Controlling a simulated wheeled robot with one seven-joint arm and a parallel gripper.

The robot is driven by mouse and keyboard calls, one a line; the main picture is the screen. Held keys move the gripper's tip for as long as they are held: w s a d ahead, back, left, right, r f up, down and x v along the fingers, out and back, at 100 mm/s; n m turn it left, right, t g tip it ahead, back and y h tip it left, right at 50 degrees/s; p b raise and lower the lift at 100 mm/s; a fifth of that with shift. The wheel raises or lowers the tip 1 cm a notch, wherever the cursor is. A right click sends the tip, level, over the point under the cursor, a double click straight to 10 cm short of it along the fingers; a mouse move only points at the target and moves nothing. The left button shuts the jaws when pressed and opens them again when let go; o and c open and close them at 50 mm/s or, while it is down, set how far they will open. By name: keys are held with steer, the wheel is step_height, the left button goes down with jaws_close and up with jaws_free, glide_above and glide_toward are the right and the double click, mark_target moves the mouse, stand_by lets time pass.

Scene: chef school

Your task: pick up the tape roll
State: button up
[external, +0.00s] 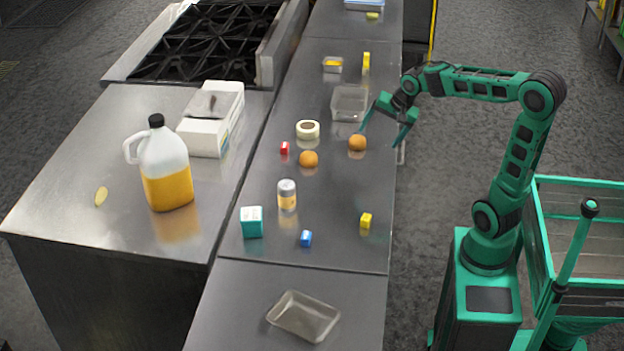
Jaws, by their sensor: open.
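The tape roll (301,130) is cream-coloured with a dark hole and lies flat on the metal counter, left of an orange (357,143). My gripper (385,135) is open and empty at the counter's right side, to the right of the tape roll and apart from it. Its fingers point down beside the orange, one on the near-left side and one to the right. I cannot tell the exact height of the fingertips above the counter.
A clear container (349,103) stands behind. A can (287,195), a teal box (252,222) and small blocks stand nearer. A juice jug (165,165) stands left.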

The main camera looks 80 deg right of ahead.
steer(key=w+d+r+m+t, duration=0.4)
steer(key=w+d+m+t, duration=0.5)
steer(key=w+d+m, duration=0.85)
steer(key=m, duration=0.2)
glide_toward(314, 131)
steer(key=shift+w+a+r, duration=0.15)
steer(key=shift+w+a, duration=0.1)
steer(key=shift+w, duration=0.3)
steer(key=shift+f, duration=0.25)
steer(key=shift+w+f, duration=0.15)
steer(key=shift+w, duration=0.15)
steer(key=x, duration=0.4)
steer(key=shift+w+d+f, duration=0.1)
steer(key=shift+w+d, duration=0.05)
steer(key=shift+w, duration=0.1)
steer(key=shift+x, duration=2.75)
steer(key=shift+s+d+f, duration=0.1)
steer(key=shift+s+d, duration=0.05)
steer(key=shift+d, duration=0.05)
